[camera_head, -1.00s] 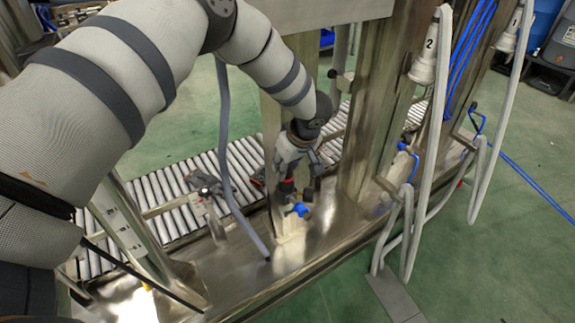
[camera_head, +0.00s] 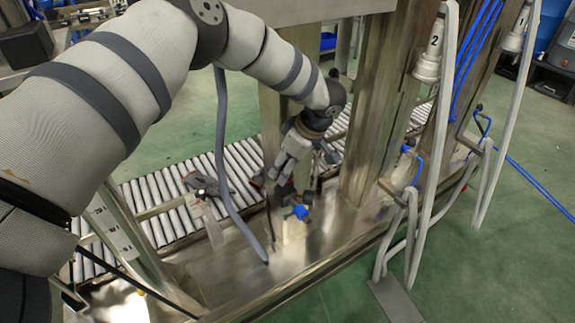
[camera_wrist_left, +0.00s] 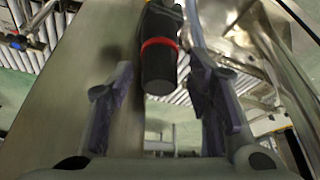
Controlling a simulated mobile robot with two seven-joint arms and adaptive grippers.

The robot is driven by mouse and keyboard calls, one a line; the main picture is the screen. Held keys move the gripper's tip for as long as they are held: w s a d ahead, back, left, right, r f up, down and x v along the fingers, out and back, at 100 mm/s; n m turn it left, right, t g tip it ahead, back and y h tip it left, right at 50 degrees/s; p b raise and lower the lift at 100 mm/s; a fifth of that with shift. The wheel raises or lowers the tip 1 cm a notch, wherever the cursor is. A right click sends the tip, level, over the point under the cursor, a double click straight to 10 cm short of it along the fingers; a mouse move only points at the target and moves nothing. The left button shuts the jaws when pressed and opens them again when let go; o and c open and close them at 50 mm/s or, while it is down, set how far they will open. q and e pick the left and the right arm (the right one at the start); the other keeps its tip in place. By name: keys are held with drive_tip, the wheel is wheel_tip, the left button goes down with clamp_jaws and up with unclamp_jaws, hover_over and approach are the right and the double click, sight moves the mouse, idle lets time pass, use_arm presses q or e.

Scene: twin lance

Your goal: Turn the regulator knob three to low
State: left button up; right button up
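The regulator knob (camera_wrist_left: 158,66), black with a red ring, sits between my left gripper's two fingers in the left wrist view. My left gripper (camera_wrist_left: 163,105) is open, with a gap between each finger and the knob. In the head view my left gripper (camera_head: 290,174) hangs just above the regulator fittings, beside a blue valve handle (camera_head: 301,212). The gripper partly hides the regulator there. I cannot read the knob's setting or its number. My right gripper is not in view.
A steel post (camera_head: 369,140) stands close to the right of my left gripper. A grey hose (camera_head: 224,150) runs down at its left. A roller conveyor (camera_head: 165,205) lies behind. White lances (camera_head: 432,60) with hoses hang at the right, above a green floor.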

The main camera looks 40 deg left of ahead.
use_arm(q)
drive_tip(key=m+p, duration=0.1)
drive_tip(key=r+m+t+p, duration=0.1)
drive_tip(key=m, duration=0.1)
drive_tip(key=r+m+t, duration=0.1)
drive_tip(key=shift+d+m+p, duration=0.1)
drive_tip(key=shift+m+p, duration=0.3)
drive_tip(key=v, duration=1)
drive_tip(key=s+a+f+m+t+y+p, duration=0.1)
drive_tip(key=s+a+f+m+y, duration=0.1)
drive_tip(key=s+f+m, duration=0.7)
drive_tip(key=s+d+f+m+h, duration=0.1)
drive_tip(key=s+d+f+h, duration=0.1)
drive_tip(key=s+f, duration=0.4)
drive_tip(key=s+d+f+m+g+h, duration=0.1)
drive_tip(key=s+f, duration=0.5)
drive_tip(key=s, duration=0.8)
drive_tip(key=shift+d+f+h+p, duration=0.25)
drive_tip(key=shift+d+h+p, duration=0.2)
drive_tip(key=shift+d, duration=0.7)
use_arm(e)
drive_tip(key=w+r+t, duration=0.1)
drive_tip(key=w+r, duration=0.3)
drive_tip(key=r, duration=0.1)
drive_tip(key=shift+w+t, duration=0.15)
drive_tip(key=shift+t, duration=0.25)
use_arm(q)
drive_tip(key=shift+o, duration=0.2)
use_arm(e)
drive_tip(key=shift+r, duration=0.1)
